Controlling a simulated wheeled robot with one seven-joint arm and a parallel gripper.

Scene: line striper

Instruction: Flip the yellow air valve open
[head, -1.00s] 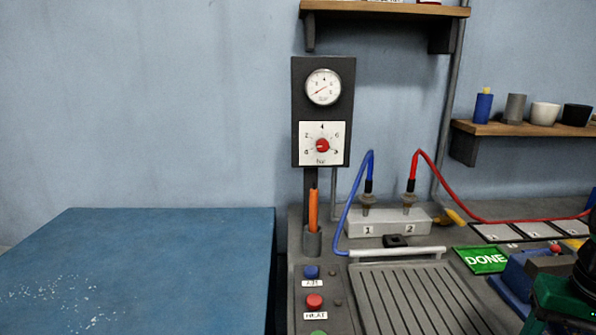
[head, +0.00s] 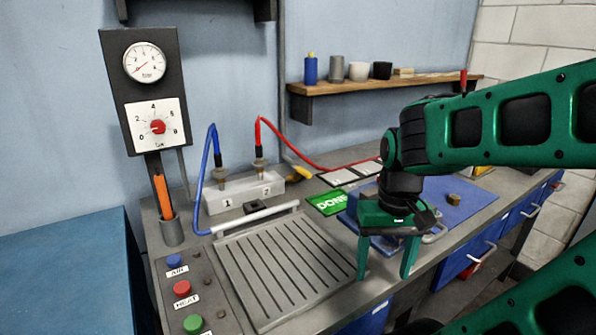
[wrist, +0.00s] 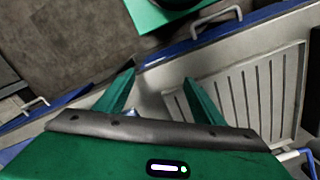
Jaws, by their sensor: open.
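The yellow valve handle (head: 301,173) sits at the back of the bench, by the right end of the grey block marked 1 and 2 (head: 240,195). It is small and slanted in the head view, and it does not show in the wrist view. My gripper (head: 386,272) is open and empty over the bench's front part, right of the ribbed plate. It is nearer the front than the valve and well apart from it. The wrist view shows both spread fingers (wrist: 160,78) with nothing between them.
A blue hose (head: 203,180) and a red hose (head: 300,150) rise from the block. The ribbed plate (head: 280,262), a green DONE plate (head: 328,203) and a blue mat (head: 455,200) lie on the bench. A wooden shelf (head: 400,82) hangs behind. A gauge panel (head: 153,95) stands left.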

